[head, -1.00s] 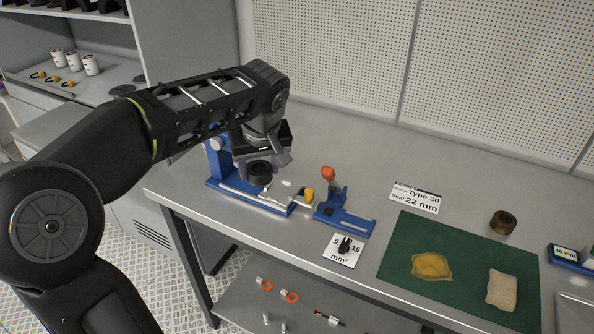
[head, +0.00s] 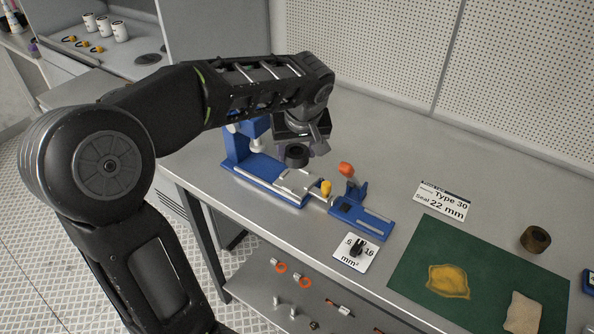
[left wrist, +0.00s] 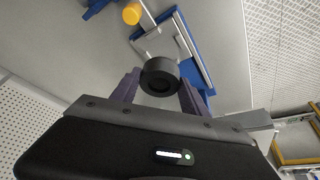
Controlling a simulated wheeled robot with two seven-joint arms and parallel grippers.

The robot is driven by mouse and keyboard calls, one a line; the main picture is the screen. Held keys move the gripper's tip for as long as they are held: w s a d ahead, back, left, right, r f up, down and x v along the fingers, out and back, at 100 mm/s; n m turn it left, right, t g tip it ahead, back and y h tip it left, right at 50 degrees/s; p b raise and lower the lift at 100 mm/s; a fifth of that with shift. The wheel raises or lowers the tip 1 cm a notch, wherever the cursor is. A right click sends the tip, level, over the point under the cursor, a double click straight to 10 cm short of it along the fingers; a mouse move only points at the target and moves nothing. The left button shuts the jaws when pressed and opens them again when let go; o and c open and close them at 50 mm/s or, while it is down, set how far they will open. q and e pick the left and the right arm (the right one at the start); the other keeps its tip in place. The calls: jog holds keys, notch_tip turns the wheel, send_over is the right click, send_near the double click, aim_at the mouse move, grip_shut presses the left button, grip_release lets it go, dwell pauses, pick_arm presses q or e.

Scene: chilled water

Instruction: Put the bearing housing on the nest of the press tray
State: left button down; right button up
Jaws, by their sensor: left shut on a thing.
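The bearing housing, a short black cylinder (head: 297,155), is held in my left gripper (head: 298,146). In the left wrist view the housing (left wrist: 160,77) shows its round face between the two purple-grey fingers of my left gripper (left wrist: 160,92). The blue press (head: 240,152) stands on the bench left of the housing. Its silver press tray (head: 298,182) lies below the housing in the head view. The housing appears to be above the tray, but the exact gap cannot be told. The nest itself cannot be made out. My right gripper is not in view.
A yellow knob (head: 326,188) and a blue fixture with an orange handle (head: 346,169) stand right of the tray. A small card (head: 349,256) bears a black part. A green mat (head: 483,262) holds a yellow cloth; a brown ring (head: 535,239) stands at its far edge.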

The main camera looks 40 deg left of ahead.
aim_at(297, 182)
pick_arm(q)
jog(key=shift+f, duration=1.1)
jog(key=shift+f, duration=0.1)
jog(key=shift+f, duration=1.75)
jog(key=shift+f, duration=0.15)
jog(key=c, duration=0.6)
grip_release()
